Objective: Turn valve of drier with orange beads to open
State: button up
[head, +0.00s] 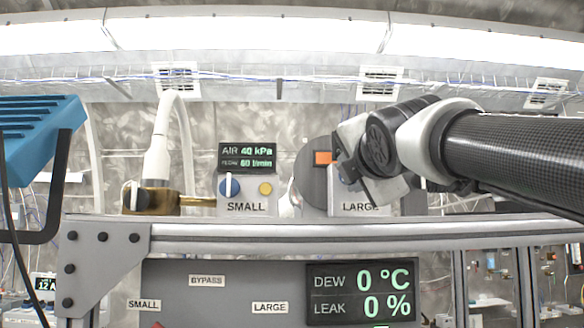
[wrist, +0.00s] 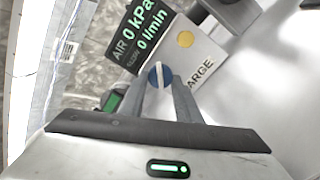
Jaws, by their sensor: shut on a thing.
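My gripper (wrist: 162,84) is shut on a round blue knob (wrist: 160,74) with a white bar across it, one finger on each side. The knob sits on the pale box labelled LARGE (wrist: 202,72), beside a yellow button (wrist: 186,39). The display (wrist: 138,30) above it reads AIR 0 kPa and 0 l/min. In the head view, my wrist hides most of the LARGE box (head: 345,209). An orange window (head: 323,157) shows on a grey round part just behind it; I cannot make out beads.
The box labelled SMALL (head: 246,207) stands to the left, with its own blue knob (head: 229,187) and a display (head: 247,156) reading 40 kPa and 60 l/min. A brass fitting (head: 150,201) is further left. The lower panel display (head: 361,294) reads DEW 0 °C, LEAK 0 %.

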jog(key=n+p, duration=0.3)
jog(key=n, duration=0.2)
jog(key=shift+n+p, duration=0.3)
jog(key=shift+p, duration=0.05)
jog(key=shift+d+f+n+p, duration=0.15)
jog(key=shift+n+p, duration=0.5)
jog(key=shift+n, duration=1.35)
jog(key=o, duration=1.1)
jog(key=shift+c, duration=0.2)
jog(key=s+b, duration=0.2)
jog(key=s, duration=1.5)
jog(key=shift+s, duration=0.25)
